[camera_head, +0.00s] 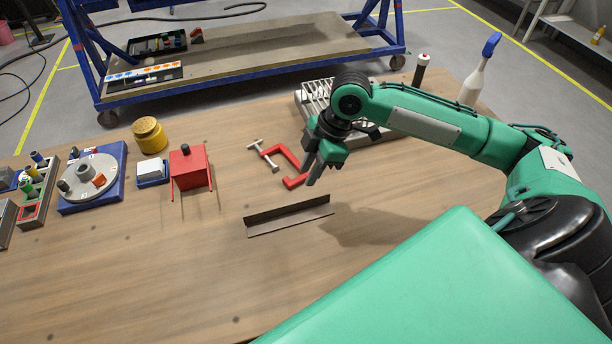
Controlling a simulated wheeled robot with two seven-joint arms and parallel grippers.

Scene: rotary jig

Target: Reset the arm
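My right arm (430,120) is green and reaches in from the right over the wooden table. Its gripper (312,172) hangs above the table, just right of a red C-clamp and partly in front of it. The fingers point down and overlap in this view, so I cannot tell whether they are open or shut. I see nothing clearly held in them. My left gripper is not in view. The rotary jig (92,175), a pale disc with small pegs on a blue base, sits at the far left of the table.
The red C-clamp (282,158), a dark metal angle strip (288,216), a red box-like fixture (190,168) and a yellow jar (149,134) lie nearby. A metal rack (312,100) and a spray bottle (479,75) stand behind the arm. The front left of the table (120,285) is clear.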

